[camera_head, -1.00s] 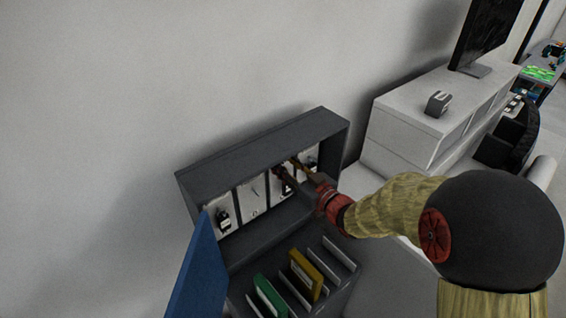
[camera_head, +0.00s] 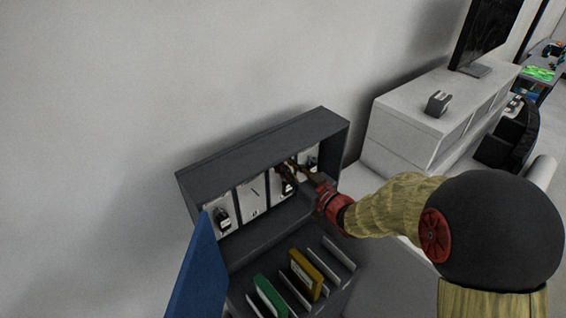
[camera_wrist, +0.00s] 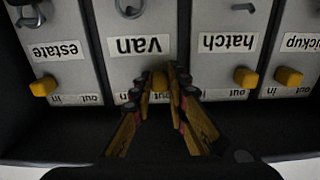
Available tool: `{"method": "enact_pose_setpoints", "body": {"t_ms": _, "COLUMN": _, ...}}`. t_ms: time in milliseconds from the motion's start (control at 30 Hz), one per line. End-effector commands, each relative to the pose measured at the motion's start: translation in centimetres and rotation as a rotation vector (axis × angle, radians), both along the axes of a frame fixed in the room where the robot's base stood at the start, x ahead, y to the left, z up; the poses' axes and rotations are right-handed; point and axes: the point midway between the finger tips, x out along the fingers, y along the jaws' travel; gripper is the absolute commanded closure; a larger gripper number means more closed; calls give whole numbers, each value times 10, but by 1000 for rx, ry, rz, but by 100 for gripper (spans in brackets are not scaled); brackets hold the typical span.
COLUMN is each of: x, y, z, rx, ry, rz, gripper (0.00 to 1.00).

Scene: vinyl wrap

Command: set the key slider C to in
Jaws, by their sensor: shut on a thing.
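The key box (camera_head: 262,155) hangs open with a row of white panels inside. In the wrist view, which shows them upside down, the labels read estate, van, hatch and pickup from left to right. My gripper (camera_wrist: 160,88) is at the van panel (camera_wrist: 140,20), third from the left in the head view (camera_head: 284,178). Its fingers are shut on the yellow slider knob (camera_wrist: 160,80), which is mostly hidden between them. The knob sits toward the right of the van panel in the wrist view; its in and out marks are partly covered.
Other yellow knobs sit on the estate (camera_wrist: 43,87), hatch (camera_wrist: 245,78) and pickup (camera_wrist: 288,77) panels. A blue door (camera_head: 195,270) stands open at the left. Below is a rack with a green folder (camera_head: 270,296) and a yellow folder (camera_head: 306,275). A white cabinet (camera_head: 405,125) stands right.

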Motion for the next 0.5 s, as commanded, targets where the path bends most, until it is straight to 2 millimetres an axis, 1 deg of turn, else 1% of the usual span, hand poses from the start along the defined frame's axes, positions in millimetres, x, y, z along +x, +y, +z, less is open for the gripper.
{"method": "enact_pose_setpoints", "body": {"t_ms": 100, "x": 2, "y": -3, "z": -1, "rx": 1, "ry": -1, "rz": -1, "gripper": 100}}
{"method": "enact_pose_setpoints", "body": {"t_ms": 167, "x": 7, "y": -11, "z": -1, "rx": 0, "ry": -2, "rz": -4, "gripper": 100}}
{"method": "enact_pose_setpoints", "body": {"t_ms": 333, "x": 24, "y": -36, "z": -2, "rx": 0, "ry": -2, "rz": -4, "gripper": 100}}
{"method": "enact_pose_setpoints", "body": {"t_ms": 400, "x": 29, "y": -43, "z": -2, "rx": 0, "ry": -2, "rz": -3, "gripper": 100}}
{"method": "enact_pose_setpoints", "body": {"t_ms": 500, "x": 32, "y": -48, "z": -1, "rx": 1, "ry": -1, "rz": -2, "gripper": 100}}
